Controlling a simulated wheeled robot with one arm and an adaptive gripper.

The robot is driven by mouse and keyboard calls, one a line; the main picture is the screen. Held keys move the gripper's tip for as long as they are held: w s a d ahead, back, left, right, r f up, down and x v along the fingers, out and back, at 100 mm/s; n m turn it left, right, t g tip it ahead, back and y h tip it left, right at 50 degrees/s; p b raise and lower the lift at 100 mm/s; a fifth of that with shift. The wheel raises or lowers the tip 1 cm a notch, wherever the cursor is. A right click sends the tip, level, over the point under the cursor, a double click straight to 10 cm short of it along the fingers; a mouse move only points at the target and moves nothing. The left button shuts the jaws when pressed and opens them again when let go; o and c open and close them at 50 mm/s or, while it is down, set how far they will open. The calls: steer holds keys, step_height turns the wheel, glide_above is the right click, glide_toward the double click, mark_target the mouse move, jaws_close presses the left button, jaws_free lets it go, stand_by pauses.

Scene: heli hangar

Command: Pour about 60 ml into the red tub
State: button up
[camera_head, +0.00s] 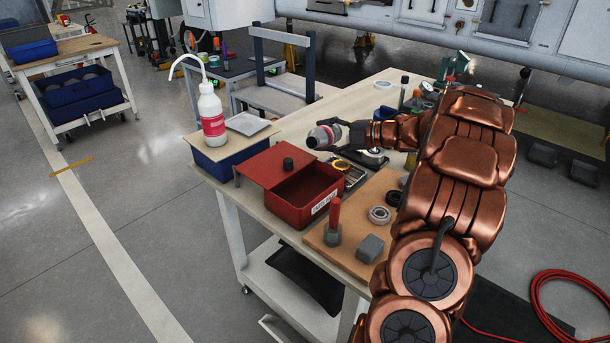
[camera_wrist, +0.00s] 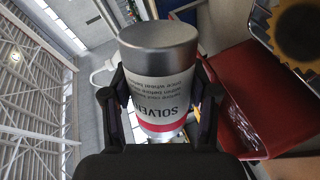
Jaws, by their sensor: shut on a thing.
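My gripper (camera_head: 343,133) is shut on a white and grey solvent bottle (camera_head: 326,136) with a red band, held tilted near horizontal with one end to the left. In the wrist view the bottle (camera_wrist: 160,90) sits between both fingers, its silver end toward the top and its label upside down. The red tub (camera_head: 318,210) stands on the bench below and slightly left of the bottle, its front part open. The red tub also shows in the wrist view (camera_wrist: 243,90). I see no liquid stream, and the bottle's mouth is not clear.
A red lid (camera_head: 262,166) with a black cap (camera_head: 288,163) covers the tub's back part. A white squeeze bottle (camera_head: 212,118) stands on a blue bin (camera_head: 222,166) at left. A wooden board (camera_head: 340,248) with a red-handled tool (camera_head: 334,222) and bearings (camera_head: 380,215) lies in front right.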

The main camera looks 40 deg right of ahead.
steer(key=shift+d+p, duration=0.1)
steer(key=shift+p, duration=0.5)
steer(key=r+m+p, duration=0.1)
steer(key=p, duration=0.2)
steer(key=shift+a+r+y+p, duration=0.2)
steer(key=shift+y+p, duration=0.1)
steer(key=shift+y, duration=0.1)
steer(key=shift+m, duration=0.3)
steer(key=shift+a+f+p, duration=0.1)
steer(key=shift+a+p, duration=0.05)
steer(key=shift+p, duration=0.15)
stand_by(0.8)
